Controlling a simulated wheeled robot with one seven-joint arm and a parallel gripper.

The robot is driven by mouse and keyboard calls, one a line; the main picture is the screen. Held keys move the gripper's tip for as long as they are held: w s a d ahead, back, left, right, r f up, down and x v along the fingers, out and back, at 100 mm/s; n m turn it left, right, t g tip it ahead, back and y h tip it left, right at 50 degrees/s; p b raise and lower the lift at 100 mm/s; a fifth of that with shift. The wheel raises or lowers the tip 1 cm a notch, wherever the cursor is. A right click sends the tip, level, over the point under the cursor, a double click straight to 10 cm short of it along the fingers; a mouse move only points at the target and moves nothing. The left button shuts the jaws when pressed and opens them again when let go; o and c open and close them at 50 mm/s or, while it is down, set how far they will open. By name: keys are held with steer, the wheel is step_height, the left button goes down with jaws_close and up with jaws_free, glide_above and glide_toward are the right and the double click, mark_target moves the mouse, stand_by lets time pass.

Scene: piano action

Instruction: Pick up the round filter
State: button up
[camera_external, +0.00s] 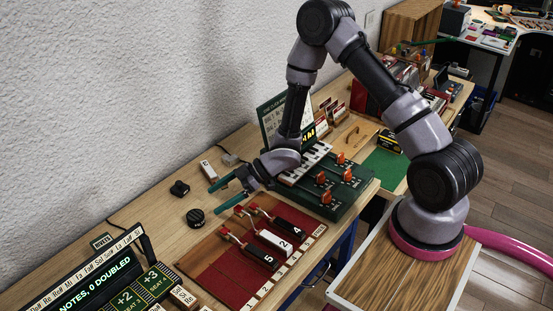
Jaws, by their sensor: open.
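A small round black piece (195,217), which looks like the round filter, lies on the wooden bench top (165,238) left of the red board. My gripper (217,198) has teal fingers spread apart. It hangs over the bench, just right of the round piece in the picture, and nothing shows between its fingers. How high the fingertips are above the bench is hard to tell. A second small black piece (179,188), blockier in shape, lies a little farther back, apart from the round one.
A red board (225,277) with numbered blocks and red levers stands in front of my gripper. A green unit with piano keys (305,163) and orange knobs is to the right. A black display panel (95,285) is at lower left. A white labelled block (208,170) lies behind.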

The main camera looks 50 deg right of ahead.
mark_target(195, 215)
steer(key=shift+a+f, duration=0.2)
steer(key=shift+f, duration=0.4)
steer(key=shift+x, duration=3.55)
steer(key=shift+w+r, duration=0.1)
steer(key=shift+r, duration=0.05)
steer(key=c, duration=1.4)
